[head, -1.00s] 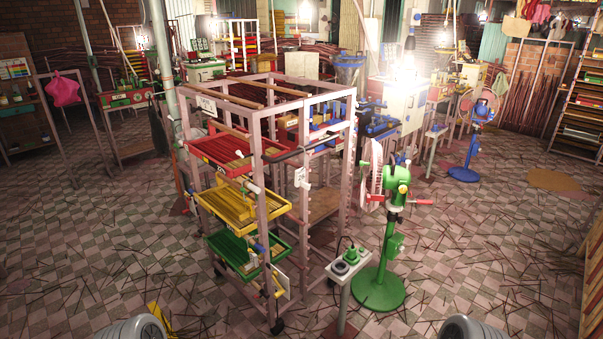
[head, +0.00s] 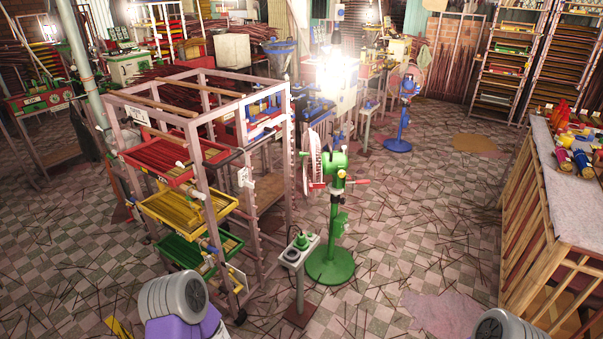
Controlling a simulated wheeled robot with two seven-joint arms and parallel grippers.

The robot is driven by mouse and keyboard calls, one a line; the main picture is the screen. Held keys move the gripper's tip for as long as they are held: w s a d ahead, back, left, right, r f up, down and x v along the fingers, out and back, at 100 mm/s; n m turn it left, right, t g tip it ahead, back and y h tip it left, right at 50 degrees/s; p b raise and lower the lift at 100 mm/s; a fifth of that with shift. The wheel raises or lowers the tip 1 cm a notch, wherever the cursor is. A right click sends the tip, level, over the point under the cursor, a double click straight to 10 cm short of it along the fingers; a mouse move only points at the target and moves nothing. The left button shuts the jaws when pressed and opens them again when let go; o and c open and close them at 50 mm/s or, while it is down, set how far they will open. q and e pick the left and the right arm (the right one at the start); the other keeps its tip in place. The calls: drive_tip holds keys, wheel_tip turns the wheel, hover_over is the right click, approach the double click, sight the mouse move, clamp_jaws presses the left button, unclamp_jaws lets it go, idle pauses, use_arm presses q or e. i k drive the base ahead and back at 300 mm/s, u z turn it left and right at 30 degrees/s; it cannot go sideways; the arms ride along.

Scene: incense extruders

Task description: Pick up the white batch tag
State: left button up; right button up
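Several white tags show on the wheeled metal rack (head: 287,160), and I cannot tell which one is the batch tag. One white tag (head: 245,177) hangs on a front post of the rack, beside the red tray (head: 165,158). A white label (head: 137,115) is fixed near the top left of the rack. Another pale card (head: 237,276) hangs low, below the green tray (head: 190,249). Any writing is too small to read. Neither of my grippers is in view; only grey and purple parts of my arms show at the bottom edge.
A green pedestal fan (head: 331,262) stands right of the rack, behind a small stand (head: 299,250). A yellow tray (head: 180,207) sits mid-rack. A blue fan (head: 398,143) stands farther back. A wooden counter (head: 540,185) is at the right. Thin sticks litter the open tiled floor.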

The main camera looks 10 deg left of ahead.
sight(243, 179)
drive_tip(key=z, duration=0.45)
drive_tip(key=i, duration=3.1)
drive_tip(key=u, duration=2.55)
